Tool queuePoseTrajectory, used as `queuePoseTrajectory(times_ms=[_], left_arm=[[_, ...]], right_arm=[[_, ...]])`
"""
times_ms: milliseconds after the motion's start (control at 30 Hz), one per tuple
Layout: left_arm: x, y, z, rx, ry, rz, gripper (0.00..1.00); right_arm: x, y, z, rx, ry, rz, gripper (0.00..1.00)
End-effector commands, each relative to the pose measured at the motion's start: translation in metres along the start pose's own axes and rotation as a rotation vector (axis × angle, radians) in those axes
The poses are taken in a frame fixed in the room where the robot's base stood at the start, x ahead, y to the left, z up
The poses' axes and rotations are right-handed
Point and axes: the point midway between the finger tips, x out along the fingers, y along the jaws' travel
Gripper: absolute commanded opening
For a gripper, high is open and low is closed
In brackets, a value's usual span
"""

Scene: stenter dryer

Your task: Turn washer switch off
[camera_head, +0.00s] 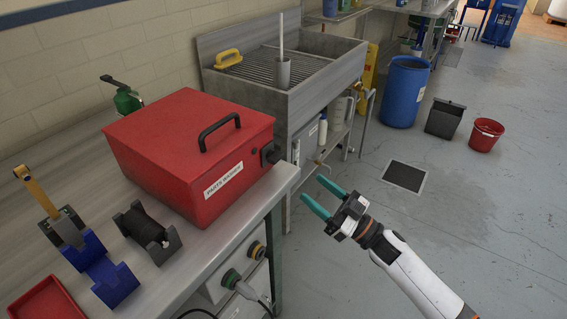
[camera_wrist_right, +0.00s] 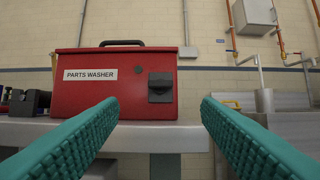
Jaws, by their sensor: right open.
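The red parts washer (camera_head: 190,150) is a box with a black lid handle and a "PARTS WASHER" label, standing on the metal bench. Its black switch (camera_head: 271,155) sits on the face toward the right. In the right wrist view the switch (camera_wrist_right: 161,87) shows on the front, right of the label; its setting is hard to tell. My right gripper (camera_head: 312,188), with teal fingers, is open and empty. It is apart from the washer, to the right of the bench, fingers pointing toward the washer. In the wrist view the switch lies between the fingertips (camera_wrist_right: 158,104). My left gripper is out of view.
A metal sink (camera_head: 300,95) stands behind. A blue barrel (camera_head: 405,92) and bins stand farther back.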

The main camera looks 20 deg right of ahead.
Motion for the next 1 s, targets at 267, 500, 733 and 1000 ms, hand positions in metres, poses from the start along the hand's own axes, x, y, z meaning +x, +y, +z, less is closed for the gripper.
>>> queuePoseTrajectory(times_ms=[267, 500, 733, 1000], left_arm=[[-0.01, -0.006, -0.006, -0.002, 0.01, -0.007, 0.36], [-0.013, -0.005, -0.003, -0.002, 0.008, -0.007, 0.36], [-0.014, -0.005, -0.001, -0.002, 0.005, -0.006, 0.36], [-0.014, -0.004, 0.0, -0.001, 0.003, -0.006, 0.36]], right_arm=[[0.058, -0.001, 0.002, 0.0, -0.004, -0.002, 0.58], [0.094, -0.001, 0.0, 0.0, -0.001, -0.004, 0.58], [0.104, -0.001, -0.001, 0.002, 0.002, -0.004, 0.58], [0.104, -0.001, -0.001, 0.001, 0.002, -0.004, 0.5]])
